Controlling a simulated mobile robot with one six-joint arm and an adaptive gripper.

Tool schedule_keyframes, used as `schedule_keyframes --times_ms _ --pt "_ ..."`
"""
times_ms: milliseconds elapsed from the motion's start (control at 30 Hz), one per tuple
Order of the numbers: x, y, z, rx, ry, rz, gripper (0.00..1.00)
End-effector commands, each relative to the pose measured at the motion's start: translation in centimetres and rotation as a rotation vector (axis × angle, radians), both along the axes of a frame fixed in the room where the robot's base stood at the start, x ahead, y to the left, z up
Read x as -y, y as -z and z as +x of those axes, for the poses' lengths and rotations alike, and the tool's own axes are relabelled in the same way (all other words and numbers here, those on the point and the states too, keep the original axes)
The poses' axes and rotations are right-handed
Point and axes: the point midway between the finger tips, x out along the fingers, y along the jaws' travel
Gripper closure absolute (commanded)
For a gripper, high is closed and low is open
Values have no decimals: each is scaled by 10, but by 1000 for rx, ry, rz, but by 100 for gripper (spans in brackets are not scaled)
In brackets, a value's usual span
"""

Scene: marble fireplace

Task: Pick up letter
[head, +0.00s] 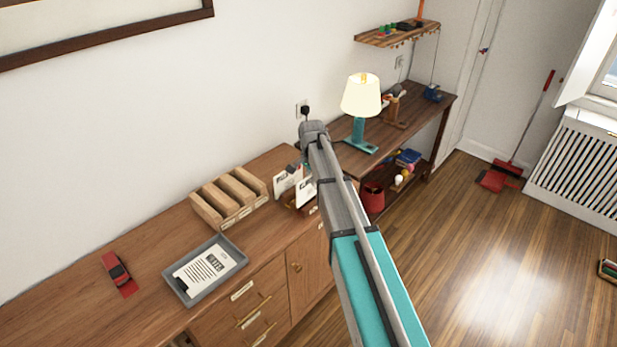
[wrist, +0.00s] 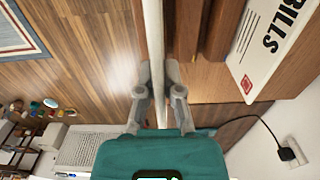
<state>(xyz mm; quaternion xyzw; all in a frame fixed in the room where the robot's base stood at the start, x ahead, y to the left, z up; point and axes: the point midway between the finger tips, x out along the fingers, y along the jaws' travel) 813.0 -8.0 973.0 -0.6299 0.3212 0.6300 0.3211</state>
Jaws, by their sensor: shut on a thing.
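My gripper (wrist: 157,85) is shut on a thin white letter (wrist: 153,35), seen edge-on between the fingers in the wrist view. A second letter (wrist: 268,42) with the word BILLS and a red stamp stands to the right, apart from the fingers. Brown wooden slats (wrist: 200,28) lie between them. In the head view two white letters, one (head: 288,179) behind the other (head: 306,191), stand at a small wooden holder (head: 292,204) on the cabinet. My arm hides the gripper there. I cannot tell whether the held letter is clear of the holder.
A grey tray (head: 181,290) with a printed sheet (head: 208,268), a wooden sorter (head: 206,208) and a red stapler-like object (head: 116,268) are on the cabinet (head: 150,312). A teal lamp (head: 360,97) stands on the desk behind. A black plug (wrist: 287,154) is on the wall.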

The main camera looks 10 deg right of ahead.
Motion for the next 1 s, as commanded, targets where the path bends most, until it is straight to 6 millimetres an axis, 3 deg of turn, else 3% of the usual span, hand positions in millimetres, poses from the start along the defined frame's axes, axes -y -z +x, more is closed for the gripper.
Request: schedule_keyframes --times_ms 33,333,400,600,800,1000 --pt "1 -13 -8 0 0 0 100" --pt "3 -49 -38 0 0 0 100" --pt "5 -54 -59 0 0 0 100" --pt "8 -69 -94 0 1 0 100" --pt "10 -77 -114 0 1 0 100" --pt "11 -80 -122 0 0 0 100"
